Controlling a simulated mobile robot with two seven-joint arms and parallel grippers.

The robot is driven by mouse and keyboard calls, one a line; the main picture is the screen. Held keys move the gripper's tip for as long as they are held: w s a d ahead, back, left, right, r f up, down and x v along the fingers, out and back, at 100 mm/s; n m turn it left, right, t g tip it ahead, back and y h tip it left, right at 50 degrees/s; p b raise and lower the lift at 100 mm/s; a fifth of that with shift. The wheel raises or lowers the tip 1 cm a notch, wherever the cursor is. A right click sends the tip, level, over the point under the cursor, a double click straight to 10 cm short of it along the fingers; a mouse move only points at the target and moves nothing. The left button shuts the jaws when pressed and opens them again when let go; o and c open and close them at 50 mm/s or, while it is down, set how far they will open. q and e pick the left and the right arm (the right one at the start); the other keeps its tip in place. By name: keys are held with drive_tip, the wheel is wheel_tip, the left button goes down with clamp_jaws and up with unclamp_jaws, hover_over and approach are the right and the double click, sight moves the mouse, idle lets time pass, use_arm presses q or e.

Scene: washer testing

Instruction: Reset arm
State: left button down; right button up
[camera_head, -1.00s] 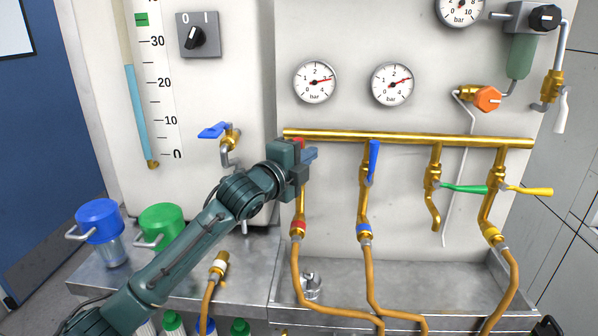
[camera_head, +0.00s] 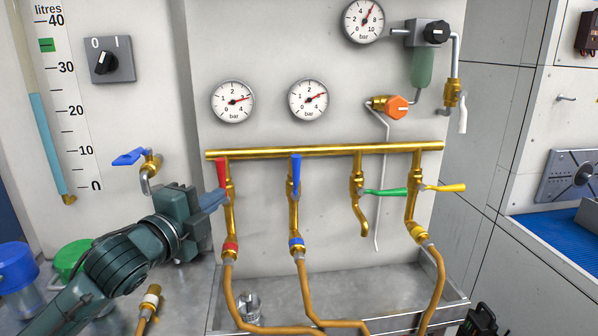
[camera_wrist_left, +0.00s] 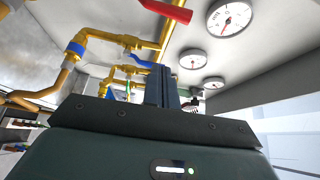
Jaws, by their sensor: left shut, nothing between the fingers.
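My left gripper (camera_head: 218,197) comes in from the left in the head view. Its blue-grey fingers are shut with nothing between them. The tips are just left of the red-handled valve and overlap its edge in the picture; I cannot tell whether they touch. The red handle (camera_head: 222,174) stands upright below the brass manifold (camera_head: 330,151). In the left wrist view the shut fingers (camera_wrist_left: 162,87) point at the wall, with the red handle (camera_wrist_left: 168,11) above them. My right gripper is not in view.
To the right are a blue handle (camera_head: 295,174), a green handle (camera_head: 385,192) and a yellow handle (camera_head: 445,188). Hoses hang over a metal sink (camera_head: 350,262). A blue-handled tap (camera_head: 129,157) is above my left wrist. Green (camera_head: 72,258) and blue (camera_head: 14,268) lids are at lower left.

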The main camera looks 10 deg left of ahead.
use_arm(q)
drive_tip(key=s+d+f+n+g, duration=0.2)
drive_tip(key=s+f+n, duration=0.15)
drive_tip(key=f, duration=0.65)
drive_tip(key=s+d+f+n+g, duration=0.15)
drive_tip(key=f+n, duration=0.25)
drive_tip(key=f, duration=0.6)
drive_tip(key=s+d+f+n+g+y, duration=0.1)
drive_tip(key=s+d+f+n+g, duration=0.2)
drive_tip(key=s+f+n, duration=0.7)
drive_tip(key=s+d+f, duration=0.2)
drive_tip(key=s+f, duration=0.6)
drive_tip(key=s, duration=0.1)
drive_tip(key=shift+d, duration=0.2)
